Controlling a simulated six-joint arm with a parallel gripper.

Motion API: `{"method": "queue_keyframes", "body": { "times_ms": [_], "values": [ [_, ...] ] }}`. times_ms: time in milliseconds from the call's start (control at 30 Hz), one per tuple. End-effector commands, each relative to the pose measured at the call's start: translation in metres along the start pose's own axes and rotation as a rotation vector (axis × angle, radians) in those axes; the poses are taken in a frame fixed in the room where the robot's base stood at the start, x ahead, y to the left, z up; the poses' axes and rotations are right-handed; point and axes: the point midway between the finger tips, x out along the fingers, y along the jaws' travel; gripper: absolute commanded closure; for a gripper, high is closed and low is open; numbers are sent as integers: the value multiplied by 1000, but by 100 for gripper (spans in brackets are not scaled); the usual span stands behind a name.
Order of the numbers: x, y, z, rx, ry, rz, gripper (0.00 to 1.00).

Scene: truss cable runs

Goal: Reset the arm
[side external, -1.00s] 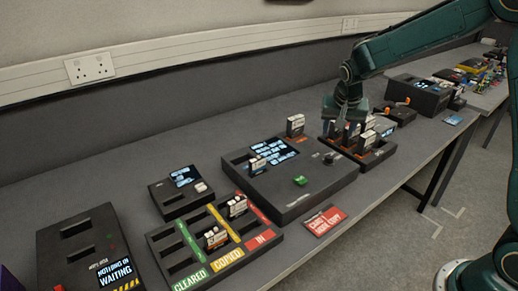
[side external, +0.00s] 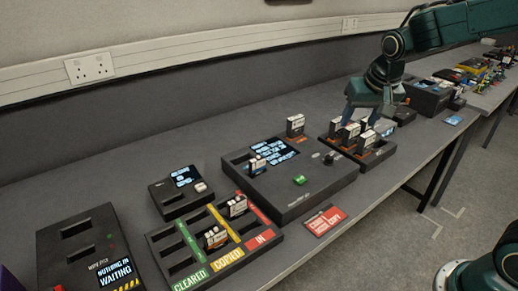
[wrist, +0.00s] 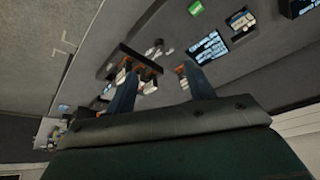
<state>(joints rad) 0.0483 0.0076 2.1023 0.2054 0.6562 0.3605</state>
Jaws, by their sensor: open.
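My gripper (side external: 367,116) hangs above the dark rack (side external: 378,158) that holds several white-labelled cartridges (side external: 350,132). In the wrist view its two fingers are spread apart (wrist: 158,74), with nothing seen between them. The gripper is open and looks to be above the cartridge tops; in the side view it overlaps their upper ends, so the exact gap is hard to tell. The rack also shows in the wrist view (wrist: 118,55), partly behind one finger.
Left of the rack is a large console (side external: 310,200) with a screen, a green button and upright cartridges. Further left are a tray (side external: 165,243) marked CLEARED, COPIED and IN, a small screen unit (side external: 165,204) and a "NOTHING IN WAITING" box (side external: 75,226). More devices (side external: 428,96) stand behind.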

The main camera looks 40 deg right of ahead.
Motion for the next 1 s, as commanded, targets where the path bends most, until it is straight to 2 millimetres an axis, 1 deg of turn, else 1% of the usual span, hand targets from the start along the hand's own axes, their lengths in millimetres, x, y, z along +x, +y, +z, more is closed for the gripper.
{"method": "queue_keyframes", "body": {
  "times_ms": [33, 200, 500, 733, 900, 1000],
  "values": [
    [-12, 2, 7, -22, 6, -15, 47],
    [-42, 9, 34, -105, 13, -56, 47],
    [-84, 24, 86, -259, 34, -123, 47],
    [-105, 38, 128, -380, 57, -169, 47],
    [-113, 47, 155, -459, 73, -194, 47],
    [-115, 50, 166, -492, 79, -203, 47]
  ]
}}
